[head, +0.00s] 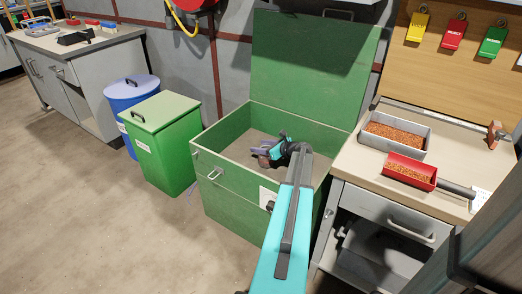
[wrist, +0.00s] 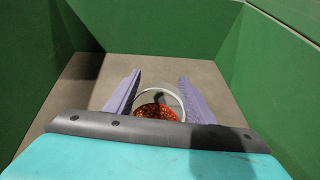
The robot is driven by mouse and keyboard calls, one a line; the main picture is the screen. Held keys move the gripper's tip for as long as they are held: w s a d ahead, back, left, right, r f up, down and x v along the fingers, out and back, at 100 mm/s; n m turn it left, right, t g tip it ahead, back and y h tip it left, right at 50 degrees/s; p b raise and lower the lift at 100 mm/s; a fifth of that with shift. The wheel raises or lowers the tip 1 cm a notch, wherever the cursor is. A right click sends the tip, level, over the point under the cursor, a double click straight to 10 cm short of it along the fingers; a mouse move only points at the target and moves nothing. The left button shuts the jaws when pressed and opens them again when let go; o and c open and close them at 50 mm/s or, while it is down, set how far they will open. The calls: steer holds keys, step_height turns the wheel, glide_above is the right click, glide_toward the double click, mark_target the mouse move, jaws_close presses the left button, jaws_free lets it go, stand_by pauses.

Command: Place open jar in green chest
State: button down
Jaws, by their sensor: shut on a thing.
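The green chest (head: 213,205) stands open with its lid (head: 315,65) raised against the wall. My gripper (head: 268,153) reaches into the chest opening from above. In the wrist view my gripper (wrist: 159,82) has its two purple fingers on either side of the open jar (wrist: 158,112) and is shut on it. The jar shows a pale round rim and orange-brown granules inside; its lower part is hidden by my wrist. The chest's green walls and bare grey-brown floor surround it. I cannot tell whether the jar touches the floor.
A workbench (head: 455,165) at right carries a grey tray (head: 427,142) and a red scoop (head: 408,170), both with copper granules. A green bin (head: 165,150) and blue bin (head: 125,95) stand left of the chest. The floor in front is clear.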

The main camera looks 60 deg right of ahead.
steer(key=shift+f, duration=0.45)
steer(key=c, duration=0.8)
jaws_free()
steer(key=shift+f, duration=0.15)
steer(key=shift+s+r, duration=0.2)
steer(key=shift+s, duration=0.05)
steer(key=shift+p+v, duration=0.75)
steer(key=shift+v, duration=2.75)
